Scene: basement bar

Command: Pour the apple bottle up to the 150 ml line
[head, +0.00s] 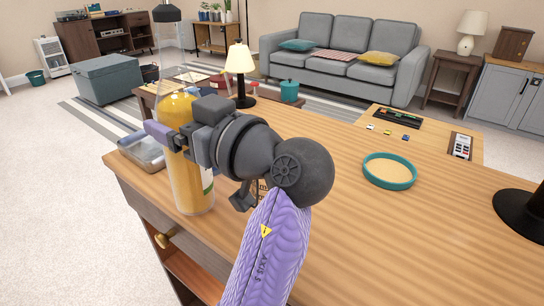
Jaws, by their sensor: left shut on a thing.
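A tall clear bottle (188,182) with yellow-orange liquid and a dark top stands nearly upright at the left end of the wooden counter (340,225). Part of a white and green label shows low on its right side. My left gripper (168,138) is shut on the bottle around its middle, and its fingers and wrist cover part of it. Dark markings (262,184) show just below my left wrist; what they belong to is mostly hidden, and I cannot make out a 150 ml line. My right gripper is not in view.
A teal-rimmed round tray (390,183) and a black round base (522,207) stand to the right. The counter between my arm and that tray is clear.

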